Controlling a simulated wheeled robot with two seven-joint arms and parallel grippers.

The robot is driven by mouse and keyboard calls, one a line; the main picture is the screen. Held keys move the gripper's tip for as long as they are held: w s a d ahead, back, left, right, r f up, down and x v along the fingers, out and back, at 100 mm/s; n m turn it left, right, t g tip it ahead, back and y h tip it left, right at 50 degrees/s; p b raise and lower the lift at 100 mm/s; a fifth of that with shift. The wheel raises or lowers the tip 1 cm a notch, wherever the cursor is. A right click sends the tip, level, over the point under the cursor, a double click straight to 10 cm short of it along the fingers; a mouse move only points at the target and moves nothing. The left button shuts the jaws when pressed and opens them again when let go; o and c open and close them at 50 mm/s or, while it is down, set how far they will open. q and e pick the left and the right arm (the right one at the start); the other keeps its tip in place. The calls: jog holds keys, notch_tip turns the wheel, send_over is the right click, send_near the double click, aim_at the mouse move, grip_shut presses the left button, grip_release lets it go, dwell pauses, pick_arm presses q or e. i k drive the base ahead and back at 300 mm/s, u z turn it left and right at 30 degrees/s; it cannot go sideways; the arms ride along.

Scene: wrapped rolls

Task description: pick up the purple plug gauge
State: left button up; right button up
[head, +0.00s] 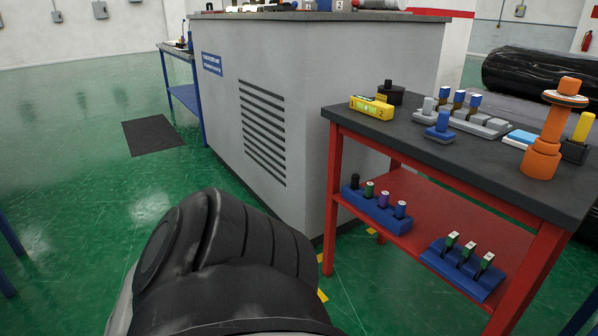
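A blue rack (377,208) stands on the lower red shelf of the table at the right, near its left end. A black one (354,181) is at the far end. The colours are small and hard to tell apart at this distance. Neither of my grippers is in view.
The table's dark top (440,150) overhangs the red shelf (425,222). A second blue rack (464,271) with green-marked gauges stands nearer on the shelf. On top are an orange stacked piece (545,140) and a yellow block (371,107). A grey cabinet (310,90) stands behind.

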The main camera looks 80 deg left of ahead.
aim_at(384, 196)
jog(key=u, duration=1.8)
jog(key=k, duration=0.1)
jog(key=u, duration=1.7)
jog(key=i, duration=0.1)
jog(key=z, duration=1.5)
jog(key=i, duration=1.05)
jog(key=z, duration=0.65)
jog(key=i, duration=0.55)
jog(key=z, duration=0.05)
